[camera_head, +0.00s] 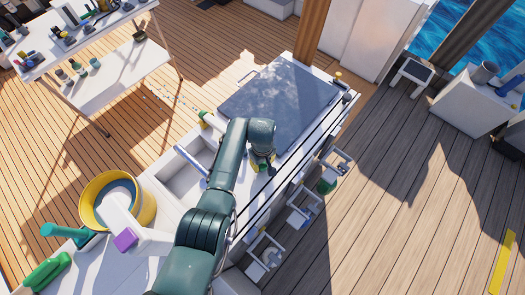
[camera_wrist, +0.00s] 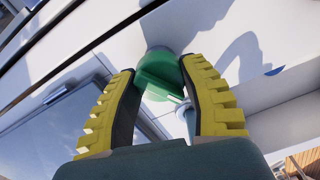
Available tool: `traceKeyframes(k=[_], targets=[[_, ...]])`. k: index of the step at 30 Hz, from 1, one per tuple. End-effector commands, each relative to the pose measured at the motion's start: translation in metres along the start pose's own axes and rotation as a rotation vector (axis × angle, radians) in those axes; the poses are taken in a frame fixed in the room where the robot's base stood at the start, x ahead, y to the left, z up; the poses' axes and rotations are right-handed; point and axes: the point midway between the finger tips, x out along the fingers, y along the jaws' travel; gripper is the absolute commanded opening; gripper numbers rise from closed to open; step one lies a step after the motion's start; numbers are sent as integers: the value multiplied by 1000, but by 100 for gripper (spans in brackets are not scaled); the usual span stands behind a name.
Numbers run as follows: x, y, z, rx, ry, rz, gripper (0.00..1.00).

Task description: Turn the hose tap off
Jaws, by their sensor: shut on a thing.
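In the wrist view, the yellow ribbed fingers of my gripper (camera_wrist: 160,70) stand on either side of a green tap handle (camera_wrist: 158,82), and the gripper is shut on it. A rounded green part sits behind the handle against a white surface. A pale spout-like piece shows below it, partly behind the right finger. In the head view, my gripper (camera_head: 266,166) is at the front edge of the white counter, beside the grey hatch lid. The tap there is mostly hidden by my arm.
The grey hatch lid (camera_head: 280,100) lies on the white counter. A yellow bucket (camera_head: 92,206) stands at the left. Open white brackets (camera_head: 300,215) stick out along the counter's right side. The wooden deck (camera_head: 420,200) at the right is largely clear.

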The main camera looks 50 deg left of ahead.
Motion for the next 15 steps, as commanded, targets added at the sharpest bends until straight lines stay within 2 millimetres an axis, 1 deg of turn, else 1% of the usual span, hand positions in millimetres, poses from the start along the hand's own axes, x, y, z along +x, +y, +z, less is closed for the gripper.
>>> traceKeyframes(k=[1, 6, 15], targets=[[3, -1, 1, 44, -1, -3, 8], [3, -2, 1, 200, -2, -3, 8], [4, -2, 1, 420, -3, -4, 8]])
